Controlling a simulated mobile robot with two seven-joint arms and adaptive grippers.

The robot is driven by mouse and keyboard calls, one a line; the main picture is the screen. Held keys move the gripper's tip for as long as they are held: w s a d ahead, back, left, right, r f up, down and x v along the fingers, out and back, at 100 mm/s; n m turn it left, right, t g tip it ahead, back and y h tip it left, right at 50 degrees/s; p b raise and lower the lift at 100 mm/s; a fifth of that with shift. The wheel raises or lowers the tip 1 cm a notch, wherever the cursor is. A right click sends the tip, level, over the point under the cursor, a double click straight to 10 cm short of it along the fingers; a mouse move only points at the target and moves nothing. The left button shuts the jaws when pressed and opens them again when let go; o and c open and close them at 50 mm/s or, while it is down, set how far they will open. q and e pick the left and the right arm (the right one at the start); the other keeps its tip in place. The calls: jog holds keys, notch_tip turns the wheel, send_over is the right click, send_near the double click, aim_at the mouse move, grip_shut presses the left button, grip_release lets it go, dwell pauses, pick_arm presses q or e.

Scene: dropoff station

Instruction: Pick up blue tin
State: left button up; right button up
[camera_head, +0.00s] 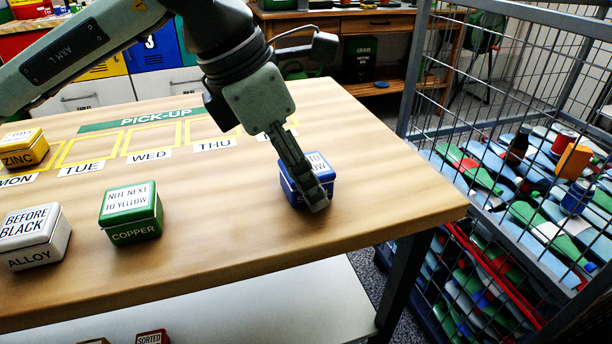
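The blue tin (327,174) stands on the wooden table near its right front corner. Its white lid label and the lettering on its front are partly hidden by my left gripper (316,196). My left arm comes in from the left and points down, with its fingers over and in front of the blue tin. I see the fingers edge-on, so whether they are open or closed around the tin cannot be told. The tin looks level on the tabletop. My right gripper does not show.
On the table (250,235) stand a green COPPER tin (132,231), a white ALLOY tin (38,255) and a yellow ZINC tin (22,158). A PICK-UP strip (150,120) with day-labelled squares lies behind them. A wire cage (470,190) full of items stands right of the table.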

pick_arm(q)
jog(key=c, duration=0.9)
jog(key=shift+r, duration=0.1)
jog(key=shift+c, duration=0.2)
